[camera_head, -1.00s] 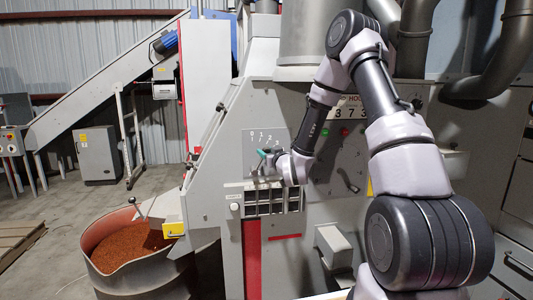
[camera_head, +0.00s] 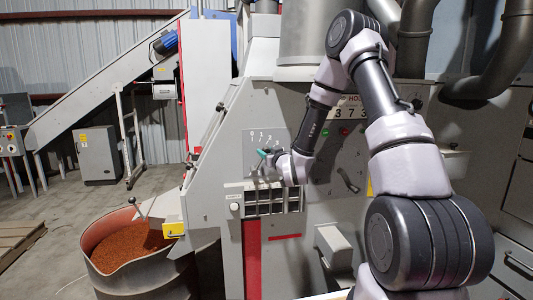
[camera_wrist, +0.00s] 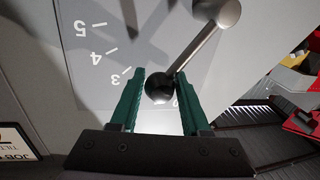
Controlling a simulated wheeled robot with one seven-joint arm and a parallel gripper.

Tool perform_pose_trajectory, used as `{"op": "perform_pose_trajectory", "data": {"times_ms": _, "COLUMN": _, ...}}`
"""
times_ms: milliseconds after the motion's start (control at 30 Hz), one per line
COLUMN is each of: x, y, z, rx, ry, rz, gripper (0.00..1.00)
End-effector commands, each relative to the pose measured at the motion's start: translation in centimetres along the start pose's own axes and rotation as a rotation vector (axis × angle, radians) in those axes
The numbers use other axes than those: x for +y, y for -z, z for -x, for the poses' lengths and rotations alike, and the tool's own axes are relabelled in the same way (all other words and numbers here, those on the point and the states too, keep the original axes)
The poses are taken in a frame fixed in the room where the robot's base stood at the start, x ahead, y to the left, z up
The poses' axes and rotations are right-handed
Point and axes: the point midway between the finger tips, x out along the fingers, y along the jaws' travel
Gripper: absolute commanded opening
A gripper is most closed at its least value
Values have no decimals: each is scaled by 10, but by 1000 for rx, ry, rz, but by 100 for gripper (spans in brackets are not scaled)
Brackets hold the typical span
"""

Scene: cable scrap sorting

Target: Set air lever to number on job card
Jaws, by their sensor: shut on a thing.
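The air lever (camera_wrist: 194,52) shows in the wrist view as a metal rod running from a round pivot at upper right to a black ball knob (camera_wrist: 159,88). My gripper (camera_wrist: 160,90) has its green fingers on both sides of the knob and is shut on it. The pale scale plate (camera_wrist: 88,45) shows 5, 4 and 3 to the left of the knob; a mark by the right finger is mostly hidden. In the head view my gripper (camera_head: 264,153) is at the scale plate (camera_head: 256,139). A job card (camera_wrist: 14,142) shows partly at lower left; its number is not readable.
A slotted grille (camera_head: 272,200) lies just below my gripper on the grey machine. A drum of reddish granules (camera_head: 130,245) stands at lower left. Red and yellow items (camera_wrist: 298,90) show at the right of the wrist view.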

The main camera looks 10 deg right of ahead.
Motion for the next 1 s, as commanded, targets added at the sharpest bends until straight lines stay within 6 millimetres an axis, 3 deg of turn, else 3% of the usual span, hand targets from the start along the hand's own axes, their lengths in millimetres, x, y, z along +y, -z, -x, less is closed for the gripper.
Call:
{"op": "perform_pose_trajectory", "data": {"times_ms": 367, "x": 0, "y": 0, "z": 0, "rx": 0, "ry": 0, "rz": -2, "gripper": 0}}
{"op": "perform_pose_trajectory", "data": {"times_ms": 700, "x": 17, "y": -17, "z": 4, "rx": 44, "ry": -5, "rz": -238, "gripper": 0}}
{"op": "perform_pose_trajectory", "data": {"times_ms": 1000, "x": 17, "y": -17, "z": 4, "rx": 48, "ry": -2, "rz": -259, "gripper": 0}}
